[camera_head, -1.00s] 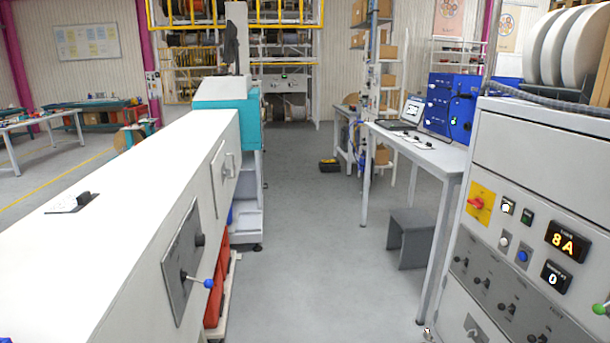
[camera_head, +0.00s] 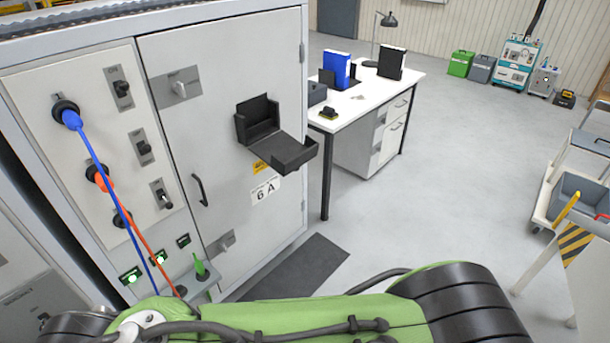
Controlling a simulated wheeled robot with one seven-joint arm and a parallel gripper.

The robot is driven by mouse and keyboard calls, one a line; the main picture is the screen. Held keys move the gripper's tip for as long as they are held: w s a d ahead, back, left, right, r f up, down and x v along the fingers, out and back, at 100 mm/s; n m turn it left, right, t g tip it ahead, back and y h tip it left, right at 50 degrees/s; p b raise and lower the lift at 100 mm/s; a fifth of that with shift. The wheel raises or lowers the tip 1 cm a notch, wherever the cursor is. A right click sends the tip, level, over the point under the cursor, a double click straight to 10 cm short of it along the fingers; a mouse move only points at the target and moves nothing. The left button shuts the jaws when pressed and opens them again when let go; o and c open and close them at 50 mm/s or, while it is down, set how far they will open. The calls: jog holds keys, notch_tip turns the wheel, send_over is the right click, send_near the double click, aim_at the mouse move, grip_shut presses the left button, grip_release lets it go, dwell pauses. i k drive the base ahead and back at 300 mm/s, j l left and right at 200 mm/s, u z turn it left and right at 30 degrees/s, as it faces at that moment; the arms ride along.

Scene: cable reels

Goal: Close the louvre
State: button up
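A grey cabinet door (camera_head: 218,101) stands at the left of the head view. On it is a black hinged fitting (camera_head: 258,117), with a shallow tray-like flap (camera_head: 285,153) folded outward from its lower edge. It stands open. It may be the louvre; I see no slats and no label naming it. Below it are a yellow warning sticker and a label reading 6 A (camera_head: 265,191). My green and black arm crosses the bottom of the view. My gripper is not in view.
The door has a black handle (camera_head: 200,190) and two latches. Left of it is a panel of switches with blue and orange cables (camera_head: 92,150). A white desk (camera_head: 385,92) with binders stands behind. A trolley (camera_head: 570,205) is at the right. The middle floor is clear.

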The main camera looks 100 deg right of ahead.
aim_at(285, 154)
jog(key=z, duration=2.9)
jog(key=i+l+u, duration=0.15)
jog(key=i+u, duration=0.2)
jog(key=i+l+u, duration=0.35)
jog(key=i, duration=0.2)
